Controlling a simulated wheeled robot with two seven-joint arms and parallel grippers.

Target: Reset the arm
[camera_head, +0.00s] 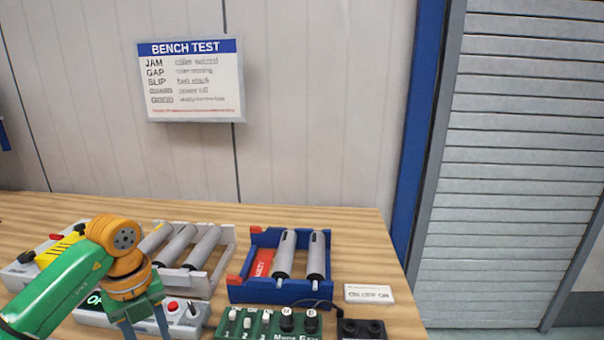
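My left arm, green with orange joints, comes in from the lower left over the wooden bench. Its gripper (144,329) points down at the bottom edge, in front of a grey control box (188,316) with a red button. My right gripper is not in view.
A pale tray (226,262) with several grey rollers stands behind my arm. A blue tray (262,292) holds two rollers. The bench's (355,225) back right is clear.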

